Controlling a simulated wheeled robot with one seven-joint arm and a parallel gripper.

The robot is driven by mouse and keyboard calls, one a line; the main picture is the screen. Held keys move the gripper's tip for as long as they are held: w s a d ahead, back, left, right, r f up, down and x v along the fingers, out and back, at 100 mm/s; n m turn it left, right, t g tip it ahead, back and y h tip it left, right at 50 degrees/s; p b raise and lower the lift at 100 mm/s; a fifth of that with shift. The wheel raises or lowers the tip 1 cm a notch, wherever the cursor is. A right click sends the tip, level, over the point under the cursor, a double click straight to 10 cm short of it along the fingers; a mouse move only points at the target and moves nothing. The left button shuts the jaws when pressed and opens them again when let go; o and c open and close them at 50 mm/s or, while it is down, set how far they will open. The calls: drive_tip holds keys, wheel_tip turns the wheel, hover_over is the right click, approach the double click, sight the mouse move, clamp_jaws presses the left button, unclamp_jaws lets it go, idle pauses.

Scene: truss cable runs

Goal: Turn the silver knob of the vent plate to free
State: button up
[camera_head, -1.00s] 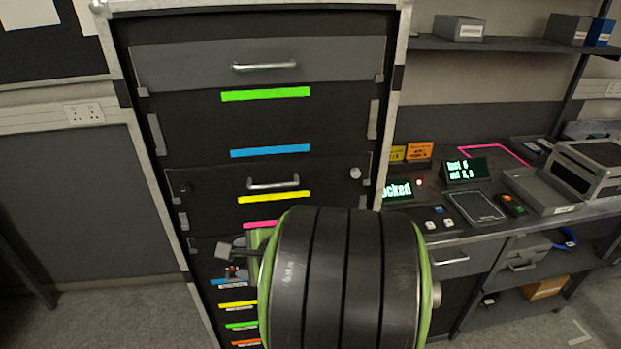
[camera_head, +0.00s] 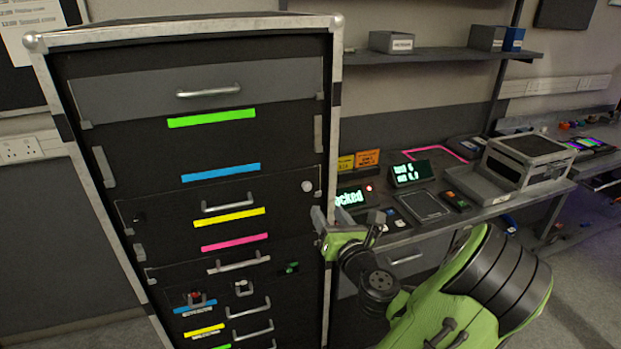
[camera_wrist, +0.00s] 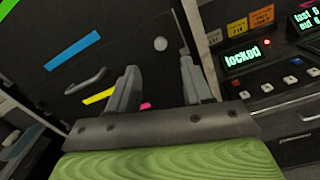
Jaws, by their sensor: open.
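The silver knob (camera_head: 307,186) is a small round knob at the right end of a dark plate (camera_head: 180,208) on the tall black rack. The plate has a silver handle at its middle and a darker knob at its left end. The silver knob also shows in the wrist view (camera_wrist: 160,44), beyond the gap between my fingers. My gripper (camera_head: 345,226) is open and empty, low and right of the knob by the rack's right edge. In the wrist view my two grey fingers (camera_wrist: 158,70) stand apart, not touching the knob. The knob's turn marking is too small to read.
The rack's metal right edge (camera_head: 334,130) stands beside the knob. Right of it is a bench with a lit display reading "locked" (camera_head: 349,197), a second display (camera_head: 410,173) and a grey box (camera_head: 530,160). More handles and coloured strips lie lower on the rack.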

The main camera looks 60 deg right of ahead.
sight(308, 188)
drive_tip(key=p+x, duration=0.2)
drive_tip(key=x, duration=0.1)
drive_tip(key=p+x, duration=0.3)
drive_tip(key=x, duration=0.1)
drive_tip(key=p+x, duration=0.2)
drive_tip(key=x, duration=0.2)
drive_tip(key=shift+w+f, duration=0.25)
drive_tip(key=shift+w, duration=0.05)
drive_tip(key=shift+w+d+f, duration=0.1)
drive_tip(key=shift+w+d, duration=0.05)
drive_tip(key=shift+c, duration=0.4)
clamp_jaws()
